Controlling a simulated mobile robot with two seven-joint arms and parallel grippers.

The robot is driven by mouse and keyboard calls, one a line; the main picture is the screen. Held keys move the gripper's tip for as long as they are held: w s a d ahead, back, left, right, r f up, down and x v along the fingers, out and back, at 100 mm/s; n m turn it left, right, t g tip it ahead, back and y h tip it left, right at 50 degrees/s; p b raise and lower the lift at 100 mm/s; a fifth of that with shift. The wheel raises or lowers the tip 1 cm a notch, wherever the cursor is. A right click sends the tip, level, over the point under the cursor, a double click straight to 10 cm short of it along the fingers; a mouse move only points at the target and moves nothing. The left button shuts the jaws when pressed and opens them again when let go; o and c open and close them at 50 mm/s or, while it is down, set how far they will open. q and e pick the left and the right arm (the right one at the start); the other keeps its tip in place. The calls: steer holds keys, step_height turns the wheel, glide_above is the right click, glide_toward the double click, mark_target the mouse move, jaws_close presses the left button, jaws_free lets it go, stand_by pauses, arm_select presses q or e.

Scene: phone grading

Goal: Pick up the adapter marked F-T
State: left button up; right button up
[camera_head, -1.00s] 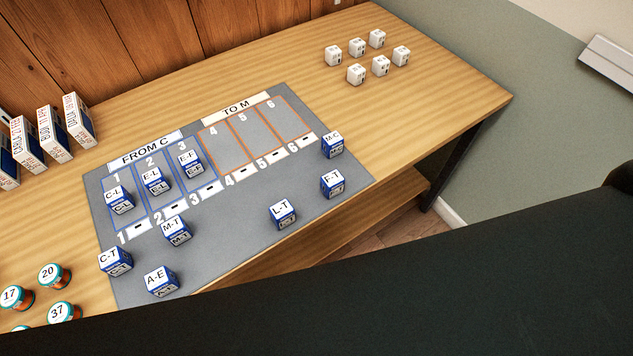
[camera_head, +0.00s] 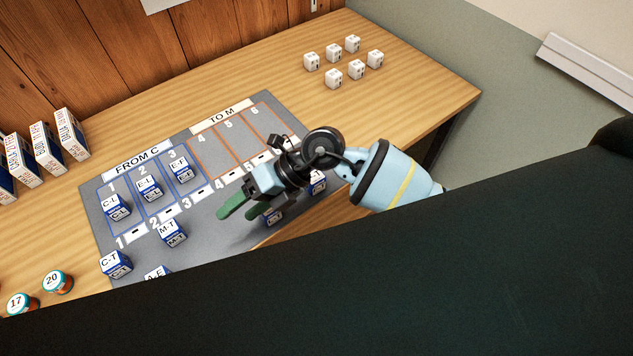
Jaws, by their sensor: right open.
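The adapter at the right edge of the grey mat (camera_head: 205,215), which reads F-T in the earlier frame, shows only in part as a blue and white block (camera_head: 319,183). My right arm covers much of it, and its label cannot be read now. My right gripper (camera_head: 238,209) is open and empty, with green fingers pointing left over the mat. Its fingertips are left of the F-T adapter and apart from it. The L-T adapter (camera_head: 273,217) sits just below the gripper, partly hidden. My left gripper is not in view.
Adapters C-L (camera_head: 116,208), E-L (camera_head: 150,188), E-F (camera_head: 181,169), M-T (camera_head: 172,233) and C-T (camera_head: 116,264) stand on the mat. White cubes (camera_head: 334,78) are at the back right. Boxes (camera_head: 48,148) and numbered spools (camera_head: 58,281) are at left. A dark foreground shape hides the front.

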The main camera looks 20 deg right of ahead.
steer(key=w+d+f+n+h, duration=0.1)
steer(key=w+d+f+h, duration=0.1)
steer(key=w+d+h, duration=0.4)
steer(key=t+h, duration=0.1)
steer(key=h, duration=0.5)
glide_above(315, 181)
steer(key=w+d, duration=0.1)
steer(key=w, duration=0.1)
steer(key=shift+s+d+m, duration=0.1)
steer(key=shift+m, duration=0.3)
steer(key=shift+s+a+f, duration=0.1)
steer(key=shift+a+f, duration=0.05)
steer(key=shift+f, duration=1.2)
steer(key=shift+s+a+f, duration=0.1)
steer(key=shift+a+f, duration=0.05)
steer(key=shift+f, duration=1.15)
steer(key=shift+s+a+f, duration=0.1)
steer(key=shift+a+f, duration=0.05)
steer(key=shift+f, duration=1.2)
steer(key=shift+c, duration=0.3)
steer(key=c, duration=1)
